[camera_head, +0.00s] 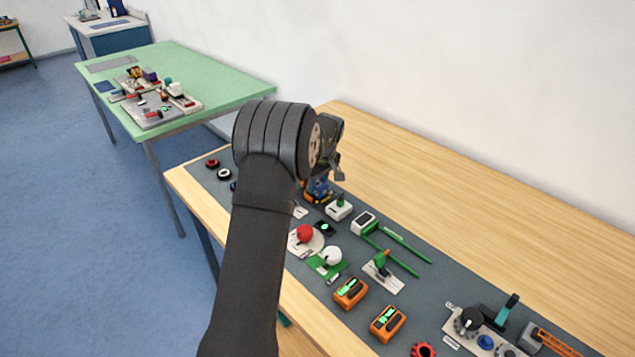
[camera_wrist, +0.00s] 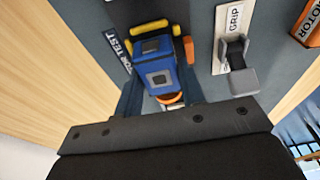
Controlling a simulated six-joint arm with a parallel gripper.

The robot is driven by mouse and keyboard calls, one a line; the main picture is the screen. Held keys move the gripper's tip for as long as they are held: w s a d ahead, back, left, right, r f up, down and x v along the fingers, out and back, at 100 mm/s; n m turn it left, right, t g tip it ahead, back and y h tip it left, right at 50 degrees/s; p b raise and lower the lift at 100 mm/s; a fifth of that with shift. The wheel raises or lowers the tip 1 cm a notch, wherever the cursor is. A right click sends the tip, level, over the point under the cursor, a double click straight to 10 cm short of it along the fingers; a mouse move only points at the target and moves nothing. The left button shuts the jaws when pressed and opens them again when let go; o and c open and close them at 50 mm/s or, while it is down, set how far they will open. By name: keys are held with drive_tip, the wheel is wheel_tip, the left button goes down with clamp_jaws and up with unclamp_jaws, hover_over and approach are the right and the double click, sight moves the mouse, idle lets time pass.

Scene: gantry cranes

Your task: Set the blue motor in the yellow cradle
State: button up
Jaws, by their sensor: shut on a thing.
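The blue motor (camera_wrist: 160,72), boxy with a grey square on its end, is between the two fingers of my gripper (camera_wrist: 160,90) in the wrist view; the gripper is shut on it. Yellow rounded bars (camera_wrist: 149,27), which look like part of the yellow cradle, show at the motor's far end and left side. Orange pieces show beside and below it; I cannot tell what they belong to. In the head view the motor (camera_head: 317,186) shows low under my gripper (camera_head: 337,172), just above or in a yellow-orange part. Whether it rests fully in the cradle is hidden.
A "FOR TEST" label (camera_wrist: 117,48) lies left of the motor. A "GRIP" plate (camera_wrist: 228,40) with a grey clamp stands close on the right. A white-and-green device (camera_head: 339,209), a red knob (camera_head: 304,234) and orange boxes (camera_head: 350,292) stand along the grey mat (camera_head: 420,262).

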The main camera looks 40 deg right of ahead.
drive_tip(key=shift+f, duration=0.45)
idle(0.3)
drive_tip(key=o, duration=1)
drive_tip(key=shift+a+f, duration=0.1)
drive_tip(key=shift+r, duration=3.65)
